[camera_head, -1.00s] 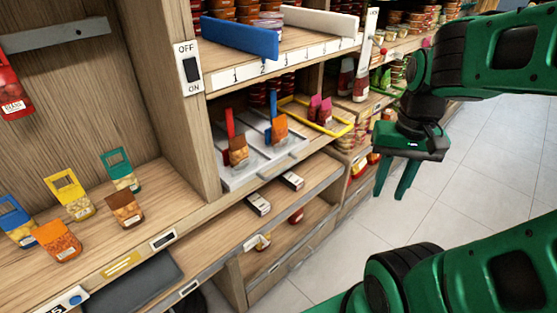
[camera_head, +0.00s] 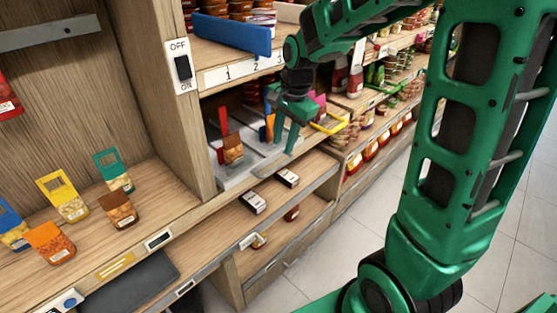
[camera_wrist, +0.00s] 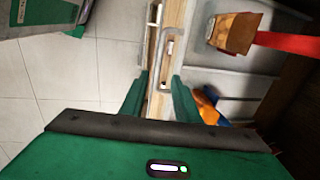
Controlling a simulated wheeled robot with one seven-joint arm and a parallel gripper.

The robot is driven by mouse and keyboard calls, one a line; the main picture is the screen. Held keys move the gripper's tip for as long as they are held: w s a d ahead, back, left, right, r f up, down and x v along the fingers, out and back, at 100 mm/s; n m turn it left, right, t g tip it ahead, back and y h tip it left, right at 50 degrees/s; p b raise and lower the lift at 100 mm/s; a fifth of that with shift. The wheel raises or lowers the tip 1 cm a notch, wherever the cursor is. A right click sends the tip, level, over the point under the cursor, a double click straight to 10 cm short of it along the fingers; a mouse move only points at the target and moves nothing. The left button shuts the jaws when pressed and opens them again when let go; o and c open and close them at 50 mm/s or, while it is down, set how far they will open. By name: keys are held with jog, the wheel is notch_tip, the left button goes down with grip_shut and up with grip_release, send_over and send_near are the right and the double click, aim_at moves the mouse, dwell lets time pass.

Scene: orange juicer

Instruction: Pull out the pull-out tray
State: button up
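The light grey pull-out tray (camera_head: 236,180) sits on the middle shelf under the numbered strip. It carries a brown packet (camera_head: 232,149) by a red upright piece and an orange packet by a blue upright piece, partly hidden behind my gripper. The tray shows in the wrist view (camera_wrist: 236,85), with a pale handle bar (camera_wrist: 170,46) along its front. My gripper (camera_head: 280,145) is at the tray's front right side, fingers pointing down. In the wrist view my gripper (camera_wrist: 159,78) is open and empty, its fingers either side of the front edge. I cannot tell whether they touch it.
A yellow-framed tray (camera_head: 332,126) stands to the right on the same shelf. A blue divider (camera_head: 232,33) is above. Small black-and-white boxes (camera_head: 252,202) lie on the shelf below. Open tiled floor (camera_head: 375,190) lies in front.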

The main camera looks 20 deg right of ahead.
aim_at(279, 165)
jog(key=f, duration=0.2)
jog(key=w+f, duration=0.1)
jog(key=f, duration=0.5)
jog(key=shift+w+a+f, duration=0.1)
jog(key=shift+w+a, duration=0.1)
jog(key=shift+a, duration=0.05)
jog(key=shift+c, duration=0.4)
grip_shut()
